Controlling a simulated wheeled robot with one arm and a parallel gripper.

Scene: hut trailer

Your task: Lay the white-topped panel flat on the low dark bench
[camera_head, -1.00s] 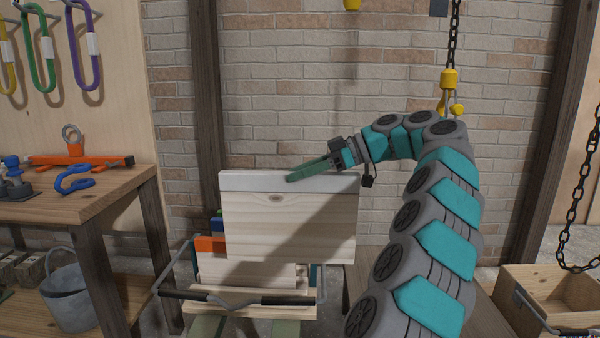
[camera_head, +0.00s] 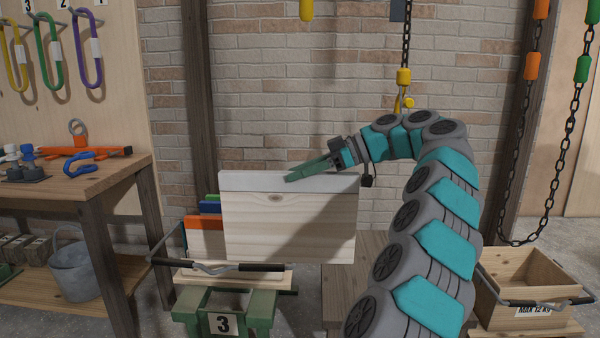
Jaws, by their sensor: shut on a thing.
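The white-topped panel (camera_head: 288,225) is a pale wooden board with a white band along its top edge. It hangs upright, its broad face towards me. My gripper (camera_head: 305,171) is shut on its top edge, right of the middle, and holds it in the air. A low brown plank surface (camera_head: 338,290), likely the low dark bench, shows below and right of the panel. My arm and the panel hide much of it.
Behind the panel, a wooden carrier (camera_head: 190,277) with coloured boards stands on a green stand (camera_head: 262,312) marked 3. A workbench (camera_head: 105,180) with tools and a bucket (camera_head: 75,272) are left. A wooden crate (camera_head: 495,290) stands right, near hanging chains (camera_head: 515,170).

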